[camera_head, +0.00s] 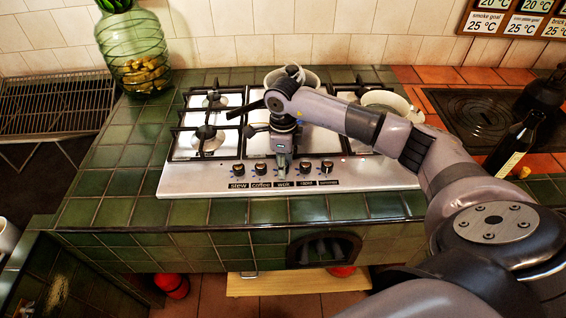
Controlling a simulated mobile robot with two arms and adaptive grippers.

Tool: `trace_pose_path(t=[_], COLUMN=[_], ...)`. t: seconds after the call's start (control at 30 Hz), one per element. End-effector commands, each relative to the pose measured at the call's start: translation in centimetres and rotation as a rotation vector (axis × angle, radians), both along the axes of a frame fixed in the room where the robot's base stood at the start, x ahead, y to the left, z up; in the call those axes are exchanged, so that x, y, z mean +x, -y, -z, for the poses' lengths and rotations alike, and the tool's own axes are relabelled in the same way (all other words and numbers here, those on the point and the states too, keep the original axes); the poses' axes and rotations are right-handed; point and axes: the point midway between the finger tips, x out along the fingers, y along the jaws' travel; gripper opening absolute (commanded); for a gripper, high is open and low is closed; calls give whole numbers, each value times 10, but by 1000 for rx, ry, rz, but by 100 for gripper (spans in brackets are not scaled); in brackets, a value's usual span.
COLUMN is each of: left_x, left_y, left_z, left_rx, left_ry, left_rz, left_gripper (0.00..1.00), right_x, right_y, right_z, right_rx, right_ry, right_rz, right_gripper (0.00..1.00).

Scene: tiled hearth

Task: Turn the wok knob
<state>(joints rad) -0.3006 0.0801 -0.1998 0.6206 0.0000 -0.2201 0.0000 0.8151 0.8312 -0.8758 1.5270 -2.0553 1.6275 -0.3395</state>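The steel gas hob (180,182) is set in the green tiled counter. Along its front edge is a row of knobs with black labels below them. The wok label (283,184) sits in the middle of the row. My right gripper (282,172) points down right at the place above this label, and the wok knob is hidden behind or between its fingers. I cannot tell whether the fingers touch the knob or how far they are closed. The coffee knob (261,167) is just to the left and another knob (305,168) just to the right. My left gripper is not in view.
A pan (310,78) at the back of the hob is partly hidden by my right arm. A pale pot (388,99) stands at the hob's right. A dark bottle (512,147) stands farther right. A green glass jar (133,50) is at back left.

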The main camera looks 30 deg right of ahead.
Motion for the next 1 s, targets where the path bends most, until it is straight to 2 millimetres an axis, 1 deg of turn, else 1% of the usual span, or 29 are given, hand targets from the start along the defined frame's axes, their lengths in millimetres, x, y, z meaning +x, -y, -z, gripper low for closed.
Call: trace_pose_path(t=[0.07, 0.47, 0.77, 1.0], left_x=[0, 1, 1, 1], left_y=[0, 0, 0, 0], left_z=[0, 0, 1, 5], left_rx=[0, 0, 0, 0], left_ry=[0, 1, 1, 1], left_rz=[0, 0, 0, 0], left_gripper=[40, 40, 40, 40], right_x=[0, 0, 0, 1], right_y=[0, 0, 0, 1], right_z=[0, 0, 0, 0], right_rx=[0, 0, -1, -1], right_ry=[0, 0, 1, 1], right_rz=[0, 0, 33, 162], right_gripper=[27, 0, 0, 0])
